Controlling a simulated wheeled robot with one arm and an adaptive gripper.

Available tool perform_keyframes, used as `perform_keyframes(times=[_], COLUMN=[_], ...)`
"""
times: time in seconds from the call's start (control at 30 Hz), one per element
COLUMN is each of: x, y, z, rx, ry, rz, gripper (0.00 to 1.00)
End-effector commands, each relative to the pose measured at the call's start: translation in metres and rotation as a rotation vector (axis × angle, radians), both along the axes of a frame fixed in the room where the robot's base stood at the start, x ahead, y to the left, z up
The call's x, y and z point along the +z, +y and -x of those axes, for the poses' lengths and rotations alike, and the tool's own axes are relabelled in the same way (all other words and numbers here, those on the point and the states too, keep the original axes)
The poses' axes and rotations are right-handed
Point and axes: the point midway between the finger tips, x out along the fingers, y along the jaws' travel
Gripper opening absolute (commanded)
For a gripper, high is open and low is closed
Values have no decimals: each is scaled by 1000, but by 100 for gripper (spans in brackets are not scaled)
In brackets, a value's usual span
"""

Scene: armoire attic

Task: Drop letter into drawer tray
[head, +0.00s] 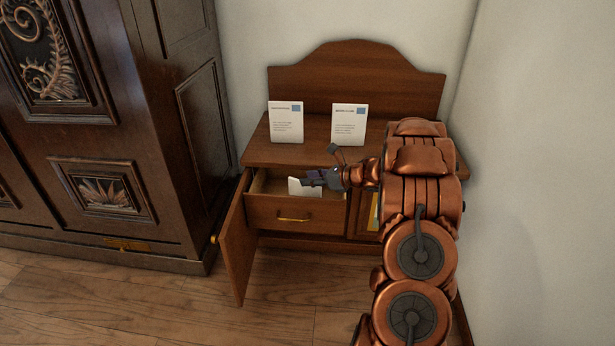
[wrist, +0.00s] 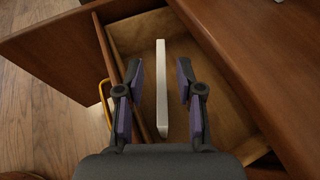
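A white letter (head: 303,187) is at the open drawer tray (head: 292,216) of the wooden cabinet. In the wrist view the letter (wrist: 162,90) shows as a narrow white edge over the drawer's pale floor (wrist: 222,92). Whether its lower edge touches the floor cannot be told. My gripper (head: 318,178) is over the drawer. In the wrist view my gripper (wrist: 160,82) is open, with a purple-padded finger on each side of the letter and a visible gap to both. Two more white letters, left (head: 286,122) and right (head: 349,124), stand upright on the cabinet top.
The cabinet's left door (head: 236,238) stands open beside the drawer. The drawer has a brass handle (head: 294,219). A large dark armoire (head: 130,130) stands to the left, and a pale wall (head: 540,150) is close on the right. The wooden floor (head: 150,305) in front is clear.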

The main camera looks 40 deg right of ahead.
Motion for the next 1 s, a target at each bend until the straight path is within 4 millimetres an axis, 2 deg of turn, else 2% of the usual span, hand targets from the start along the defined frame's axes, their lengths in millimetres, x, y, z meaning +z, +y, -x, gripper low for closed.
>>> perform_keyframes(times=[0.2, 0.5, 0.8, 1.0], x=[19, 37, 41, 45], y=[-19, -39, -45, -47], z=[35, 74, 89, 82], rx=[-5, -4, -2, -41], ry=[0, -2, 0, 18], rz=[1, 1, 1, -7], gripper=[37, 37, 37, 37])
